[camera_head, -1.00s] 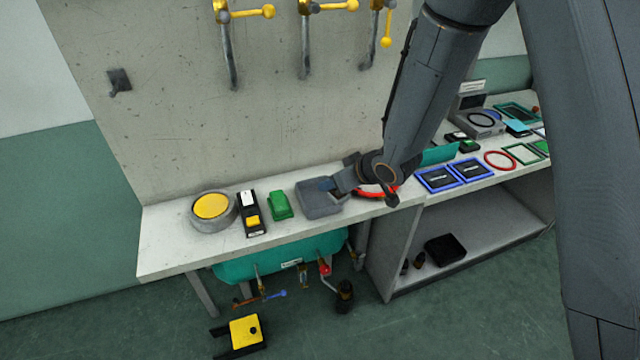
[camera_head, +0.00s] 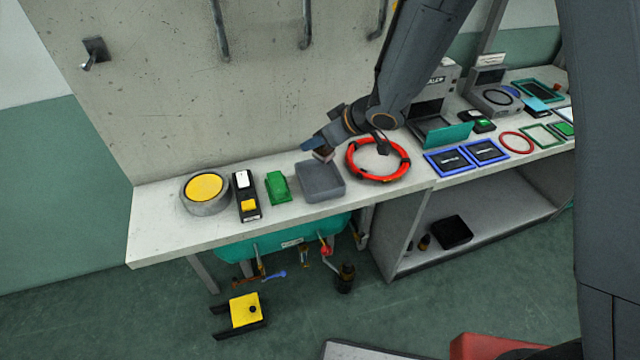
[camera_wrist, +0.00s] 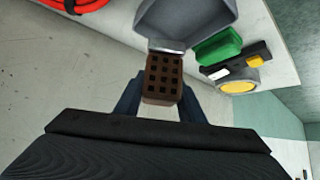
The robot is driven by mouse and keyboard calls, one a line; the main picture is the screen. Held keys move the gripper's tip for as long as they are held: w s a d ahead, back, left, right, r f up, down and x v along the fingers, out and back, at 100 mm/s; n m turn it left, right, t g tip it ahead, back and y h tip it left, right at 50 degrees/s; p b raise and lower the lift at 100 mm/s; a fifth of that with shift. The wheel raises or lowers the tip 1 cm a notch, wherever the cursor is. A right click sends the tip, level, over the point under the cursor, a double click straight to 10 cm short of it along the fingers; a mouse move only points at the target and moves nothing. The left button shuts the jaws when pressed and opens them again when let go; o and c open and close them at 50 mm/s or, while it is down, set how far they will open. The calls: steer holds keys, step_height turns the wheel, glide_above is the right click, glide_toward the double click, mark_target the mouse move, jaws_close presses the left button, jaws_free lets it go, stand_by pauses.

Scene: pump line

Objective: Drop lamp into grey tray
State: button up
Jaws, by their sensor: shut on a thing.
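My gripper (camera_head: 318,150) is shut on a small brown block with a grid of dark holes, which I take to be the lamp (camera_wrist: 162,78). In the head view, the lamp (camera_head: 326,156) is partly hidden by the gripper. The grey tray (camera_head: 334,192) stands on the bench and looks empty. My gripper is above the tray's back edge in the head view. In the wrist view, the grey tray (camera_wrist: 205,14) is partly cut off at the top, with its near wall close beyond the lamp. I cannot tell the exact height of the lamp over it.
Left of the tray are a green block (camera_head: 278,187), a black switch box (camera_head: 246,197) and a yellow-topped round grey thing (camera_head: 205,188). A red ring (camera_head: 404,166) lies to its right. The panel wall (camera_head: 200,120) rises behind.

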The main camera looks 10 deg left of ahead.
steer(key=shift+f+b, duration=1.35)
steer(key=o, duration=1.2)
steer(key=shift+v, duration=3.95)
steer(key=shift+d, duration=0.1)
